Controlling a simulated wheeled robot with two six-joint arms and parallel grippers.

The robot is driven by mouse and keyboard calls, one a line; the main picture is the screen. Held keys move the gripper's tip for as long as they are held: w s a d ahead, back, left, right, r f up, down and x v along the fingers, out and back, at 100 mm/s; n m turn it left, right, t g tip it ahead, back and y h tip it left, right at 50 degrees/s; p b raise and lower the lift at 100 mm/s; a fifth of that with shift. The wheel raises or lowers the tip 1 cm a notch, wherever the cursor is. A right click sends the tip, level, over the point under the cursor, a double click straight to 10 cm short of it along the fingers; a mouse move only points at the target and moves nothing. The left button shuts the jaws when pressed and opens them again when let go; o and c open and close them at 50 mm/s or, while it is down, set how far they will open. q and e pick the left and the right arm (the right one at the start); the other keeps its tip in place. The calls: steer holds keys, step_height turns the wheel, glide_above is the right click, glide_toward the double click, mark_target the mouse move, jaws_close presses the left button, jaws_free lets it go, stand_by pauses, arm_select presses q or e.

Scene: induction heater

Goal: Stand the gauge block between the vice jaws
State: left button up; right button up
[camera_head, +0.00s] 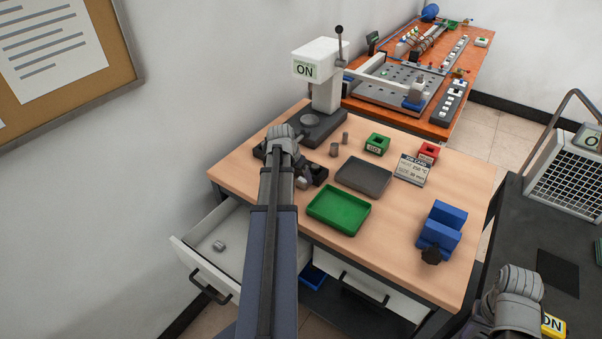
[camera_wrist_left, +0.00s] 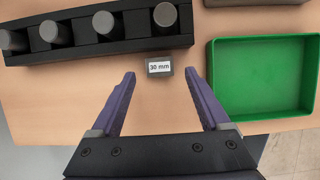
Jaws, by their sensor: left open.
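The gauge block (camera_wrist_left: 159,67), a small dark block with a white "30 mm" label, lies on the wooden table in the left wrist view. My left gripper (camera_wrist_left: 160,74) is open, its two purple fingers on either side of the block's near end, with gaps to both sides. In the head view my left gripper (camera_head: 285,140) reaches over the table's left part, and my arm hides much around it. The blue vice (camera_head: 440,228) with a dark knob stands at the table's right front. My right gripper (camera_head: 515,297) is at the lower right; its fingers cannot be made out.
A black rack (camera_wrist_left: 110,45) with several grey cylinders lies just beyond the block. A green tray (camera_head: 338,209) is to its right, with a grey tray (camera_head: 363,177) behind. A card stand (camera_head: 411,169) and a white press (camera_head: 322,75) stand farther back. A drawer (camera_head: 215,250) is open.

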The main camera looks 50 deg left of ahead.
arm_select(q)
steer(key=p+v, duration=0.6)
steer(key=v, duration=0.2)
steer(key=shift+s+r+p, duration=0.15)
steer(key=shift+r+p, duration=0.05)
steer(key=shift+p, duration=0.1)
steer(key=w+d+f+m+g+h, duration=0.1)
steer(key=w+d+m, duration=0.2)
steer(key=d+m, duration=0.85)
steer(key=w+d+m+g, duration=0.1)
steer(key=w+d+m, duration=0.3)
steer(key=d+m, duration=0.75)
steer(key=s+d+m+g, duration=0.1)
steer(key=s+d+m, duration=0.3)
steer(key=d+m, duration=0.5)
steer(key=s+d+m+g+y, duration=0.1)
steer(key=s+d+m, duration=0.4)
steer(key=d, duration=1.4)
steer(key=m, duration=0.4)
steer(key=shift+d+f+m, duration=0.15)
steer(key=shift+f+m, duration=0.15)
steer(key=shift+m, duration=0.1)
steer(key=shift+o, duration=0.2)
steer(key=shift+s+d+m, duration=0.2)
steer(key=shift+d+m, duration=0.1)
steer(key=shift+m, duration=0.1)
steer(key=shift+o, duration=0.3)
